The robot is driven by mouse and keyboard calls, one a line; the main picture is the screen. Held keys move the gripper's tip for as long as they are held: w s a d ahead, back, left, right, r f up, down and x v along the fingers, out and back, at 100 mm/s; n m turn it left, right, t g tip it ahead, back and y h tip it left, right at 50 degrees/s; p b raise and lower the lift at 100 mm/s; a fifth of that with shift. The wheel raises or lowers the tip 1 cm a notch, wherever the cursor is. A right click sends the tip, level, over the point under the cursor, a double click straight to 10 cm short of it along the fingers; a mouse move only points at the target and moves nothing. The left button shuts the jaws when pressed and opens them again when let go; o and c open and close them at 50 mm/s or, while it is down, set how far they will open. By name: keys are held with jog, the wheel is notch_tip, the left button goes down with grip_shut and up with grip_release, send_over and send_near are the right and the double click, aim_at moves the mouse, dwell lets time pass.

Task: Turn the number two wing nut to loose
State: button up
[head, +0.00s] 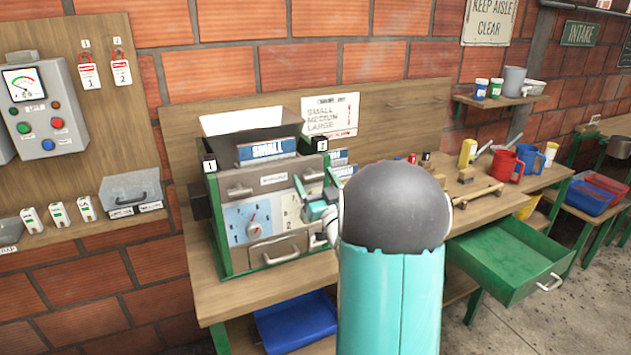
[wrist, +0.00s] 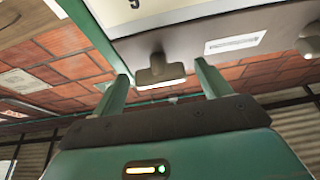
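The machine (head: 230,190) stands on the bench with a "SMALL" sign, a pointer dial and tags 1 (head: 210,166) and 2 (head: 322,145) at its upper front corners. My gripper (head: 322,212) is at the machine's right front, below tag 2, partly hidden by my arm. In the wrist view my gripper (wrist: 160,80) has its two green fingers apart. A grey metal piece (wrist: 160,75) shows between them, with visible space on both sides. It may be the number two wing nut, but I cannot tell for sure. The wing nut is not clear in the head view.
An open green drawer (head: 510,262) juts out at the right. A control box (head: 42,105) hangs on the left wall board. A blue tray (head: 297,320) is under the bench.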

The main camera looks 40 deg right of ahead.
jog(key=v, duration=1.4)
jog(key=shift+w, duration=0.1)
